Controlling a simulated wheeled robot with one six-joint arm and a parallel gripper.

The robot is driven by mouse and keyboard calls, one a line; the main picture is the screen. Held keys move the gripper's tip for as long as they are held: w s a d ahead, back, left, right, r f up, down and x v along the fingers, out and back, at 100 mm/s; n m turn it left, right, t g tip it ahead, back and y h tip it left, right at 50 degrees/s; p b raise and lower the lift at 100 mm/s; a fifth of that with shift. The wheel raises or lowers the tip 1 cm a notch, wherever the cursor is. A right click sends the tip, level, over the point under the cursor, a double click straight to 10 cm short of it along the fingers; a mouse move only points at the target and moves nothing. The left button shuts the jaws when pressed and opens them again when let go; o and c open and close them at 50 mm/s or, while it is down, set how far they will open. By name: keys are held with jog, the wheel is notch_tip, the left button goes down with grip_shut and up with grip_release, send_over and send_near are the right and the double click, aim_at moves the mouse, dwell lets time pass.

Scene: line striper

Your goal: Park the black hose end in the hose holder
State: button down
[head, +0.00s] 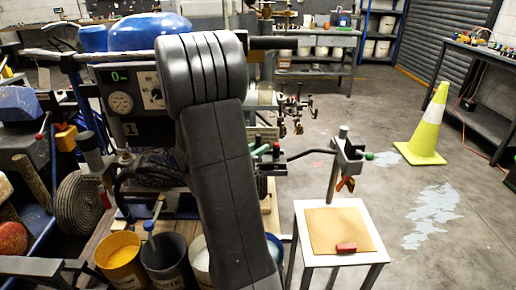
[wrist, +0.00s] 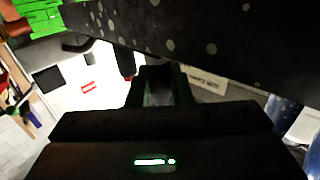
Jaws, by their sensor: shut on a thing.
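My gripper (wrist: 158,78) shows at the lower middle of the wrist view, with its two dark fingers pointing up the picture. The fingers are shut on a dark piece (wrist: 157,84), which looks like the black hose end; its outline is hard to make out. In the head view my own arm hides the gripper and what it holds. Black hose (head: 122,184) loops at the front of the striper, left of my arm. I cannot pick out the hose holder for certain in either view.
A dark speckled surface (wrist: 215,42) crosses the wrist view close above the fingers. Buckets, one of them yellow (head: 122,262), stand below the machine. Floor is clear towards the yellow-green cone (head: 428,128).

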jog(key=shift+f, duration=0.4)
jog(key=c, duration=0.9)
grip_release()
jog(key=v, duration=0.7)
jog(key=shift+p, duration=0.4)
jog(key=shift+w, duration=0.1)
jog(key=b+x, duration=0.1)
jog(key=x, duration=0.5)
jog(key=shift+w+d, duration=0.3)
jog(key=shift+d, duration=0.05)
jog(key=shift+r, duration=0.2)
